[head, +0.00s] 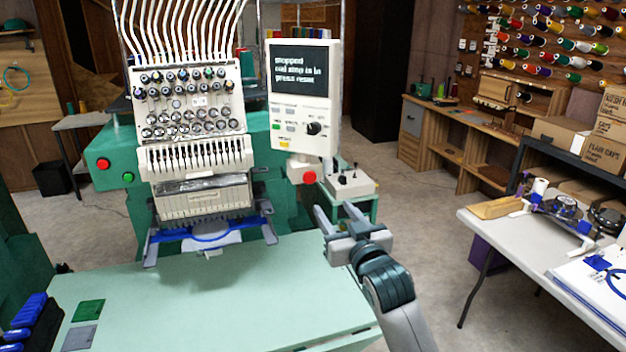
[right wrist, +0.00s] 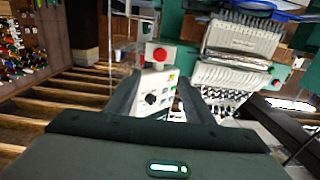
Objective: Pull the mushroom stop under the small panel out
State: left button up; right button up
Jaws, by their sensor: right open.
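The red mushroom stop (head: 309,177) sits on a pale box under the small panel (head: 303,100), right of the machine's needle head. The panel's screen reads "stopped" at the top and "press reset" at the bottom. My right gripper (head: 336,208) is open and empty, below and right of the stop and apart from it. In the right wrist view, which is turned over, the stop (right wrist: 160,54) shows beyond the gap between the open fingers (right wrist: 158,82), with the panel (right wrist: 156,88) below it. My left gripper is not in view.
The embroidery machine (head: 195,145) stands left of the stop. A pale green table (head: 210,295) lies below, mostly clear. A small stand with a lever box (head: 350,184) is close behind my right gripper. A white table (head: 530,245) with hoops stands at right.

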aim_at(310, 177)
jog(key=p+x, duration=0.4)
jog(key=x, duration=1.1)
jog(key=shift+w, duration=0.1)
jog(key=shift+x, duration=1.05)
